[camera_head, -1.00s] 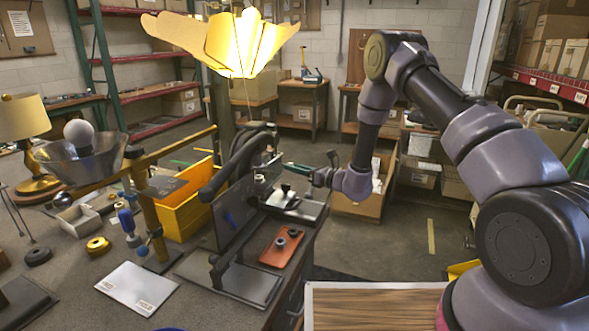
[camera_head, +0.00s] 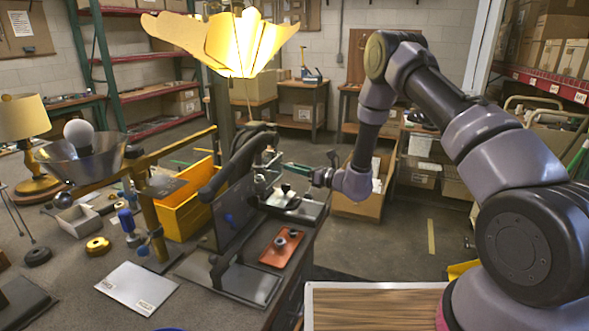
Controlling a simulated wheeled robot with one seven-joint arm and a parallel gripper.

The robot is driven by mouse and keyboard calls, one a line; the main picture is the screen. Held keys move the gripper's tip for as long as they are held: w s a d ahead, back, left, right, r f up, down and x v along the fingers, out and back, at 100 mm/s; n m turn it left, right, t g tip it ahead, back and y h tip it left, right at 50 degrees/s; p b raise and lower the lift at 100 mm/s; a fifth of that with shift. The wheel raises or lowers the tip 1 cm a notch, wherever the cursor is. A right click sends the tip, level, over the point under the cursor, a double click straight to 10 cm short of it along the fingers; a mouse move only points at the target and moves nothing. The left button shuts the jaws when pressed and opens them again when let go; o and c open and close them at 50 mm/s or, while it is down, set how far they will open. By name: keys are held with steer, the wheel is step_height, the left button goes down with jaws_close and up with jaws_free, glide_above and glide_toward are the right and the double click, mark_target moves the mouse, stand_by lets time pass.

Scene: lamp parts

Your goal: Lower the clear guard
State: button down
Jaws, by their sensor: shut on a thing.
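The clear guard (camera_head: 236,212) is a see-through, greyish panel standing steeply tilted on the bench fixture. A thick black curved bar (camera_head: 222,180) runs along its upper side. A blue part shows through the panel. The fixture's dark base plate (camera_head: 245,284) lies on the bench below it. My gripper (camera_head: 268,172) reaches in from the right at the guard's far side, behind the bar. It is shut on the guard, though its fingertips are small and partly hidden there. A teal part shows along my gripper's wrist.
An orange plate with dark knobs (camera_head: 281,248) lies right of the guard. A yellow bin (camera_head: 186,208) and a brass post with blue knobs (camera_head: 150,220) stand to its left. A petal-shaped lampshade (camera_head: 238,45) hangs above. A white card (camera_head: 137,288) lies in front.

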steer(key=shift+d+f, duration=0.1)
steer(key=shift+f, duration=2.4)
steer(key=c, duration=0.6)
jaws_free()
steer(key=shift+f, duration=0.1)
steer(key=v, duration=1)
steer(key=shift+s+d, duration=0.25)
